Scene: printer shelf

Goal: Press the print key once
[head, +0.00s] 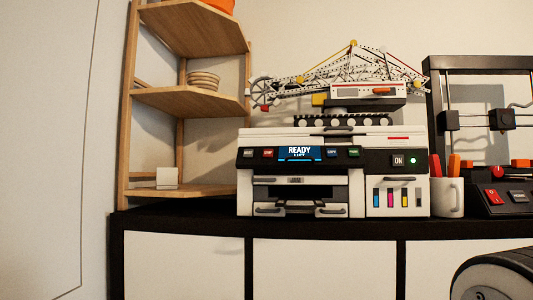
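The printer (290,139) is a white and black unit standing on a dark-topped cabinet. Its front panel has a lit blue display (300,153) whose top line reads READY; the line below is cut off. Left of the display are a dark key (248,153) and a red key (267,153). Right of it are a blue key (333,153) and a green key (354,153). The key labels are too small to read surely, so I cannot tell which is the print key. My gripper is not in view; only a rounded part of my arm seems to show at bottom right.
An ON button (398,160) sits beside a green light. A crane model (365,92) stands on the printer. A mug (446,197) with orange-red items and a black-framed machine (434,105) are to the right. A wooden shelf (190,98) stands left. Space before the panel looks clear.

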